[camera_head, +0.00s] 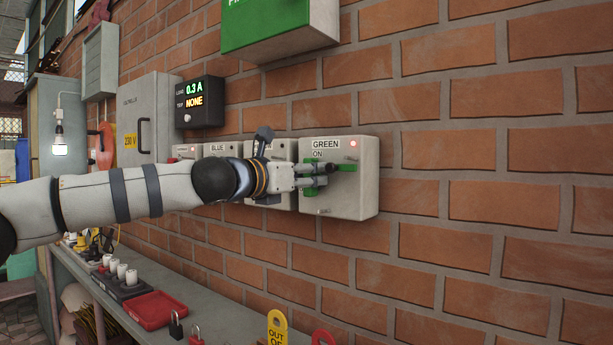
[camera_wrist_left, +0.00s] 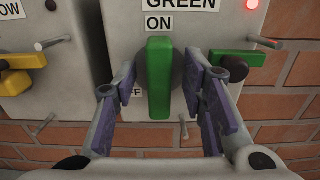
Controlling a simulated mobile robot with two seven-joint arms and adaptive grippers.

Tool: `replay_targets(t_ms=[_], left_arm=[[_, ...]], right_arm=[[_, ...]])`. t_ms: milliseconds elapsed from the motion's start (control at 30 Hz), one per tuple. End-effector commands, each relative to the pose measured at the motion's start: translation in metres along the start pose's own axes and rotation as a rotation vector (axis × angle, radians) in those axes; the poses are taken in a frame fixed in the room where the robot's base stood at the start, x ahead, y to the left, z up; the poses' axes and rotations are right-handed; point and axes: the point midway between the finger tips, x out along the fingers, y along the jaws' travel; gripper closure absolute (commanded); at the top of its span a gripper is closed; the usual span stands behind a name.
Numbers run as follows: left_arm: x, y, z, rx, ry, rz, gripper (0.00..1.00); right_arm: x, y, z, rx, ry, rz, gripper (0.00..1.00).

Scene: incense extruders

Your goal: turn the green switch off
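The green switch is a grey wall box (camera_head: 358,200) labelled GREEN and ON, with a lit red lamp (camera_head: 352,143). In the left wrist view its green handle (camera_wrist_left: 160,78) stands upright, its upper end below the ON label. An OFF label beside the handle is partly hidden by a finger. My left gripper (camera_head: 318,175) is in front of this box. In the left wrist view the fingers of my left gripper (camera_wrist_left: 166,95) are apart, one on each side of the handle, with small gaps visible. My right gripper is not in view.
A green piece (camera_wrist_left: 238,58) sticks out at the box's right. A yellow-handled switch (camera_wrist_left: 22,70) is close on the left. A display (camera_head: 200,102) reads 0.3 A and NONE. Below, a shelf holds a red tray (camera_head: 153,310) and padlocks (camera_head: 176,326). Bare brick lies to the right.

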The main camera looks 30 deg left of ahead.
Motion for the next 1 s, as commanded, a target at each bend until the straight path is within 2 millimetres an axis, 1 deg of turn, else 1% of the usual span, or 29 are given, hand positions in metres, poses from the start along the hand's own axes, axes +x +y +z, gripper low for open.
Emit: replay_targets(t_ms=[33,67,100,200,467,633,767,1000], left_arm=[[0.0,0.0,0.0,0.0,-0.001,0.0,0.64],[0.0,0.0,0.0,0.0,0.0,0.0,0.71],[0.0,0.0,0.0,0.0,0.0,0.0,0.8],[-0.001,0.0,0.0,0.001,0.0,0.0,1.0],[-0.001,0.0,0.0,0.01,0.0,0.0,1.0],[-0.002,0.0,0.002,0.061,-0.001,0.001,1.0],[-0.002,-0.001,0.003,0.141,-0.003,0.002,1.0],[-0.003,-0.003,0.004,0.356,-0.004,0.001,1.0]], right_arm=[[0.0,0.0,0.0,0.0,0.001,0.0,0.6],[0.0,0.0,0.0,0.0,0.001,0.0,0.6],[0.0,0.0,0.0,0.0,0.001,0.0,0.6],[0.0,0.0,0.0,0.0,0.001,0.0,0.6],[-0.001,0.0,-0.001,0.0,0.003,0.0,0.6],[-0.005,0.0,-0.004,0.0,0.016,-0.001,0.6],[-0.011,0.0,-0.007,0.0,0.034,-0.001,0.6],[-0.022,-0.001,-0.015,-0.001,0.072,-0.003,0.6]])
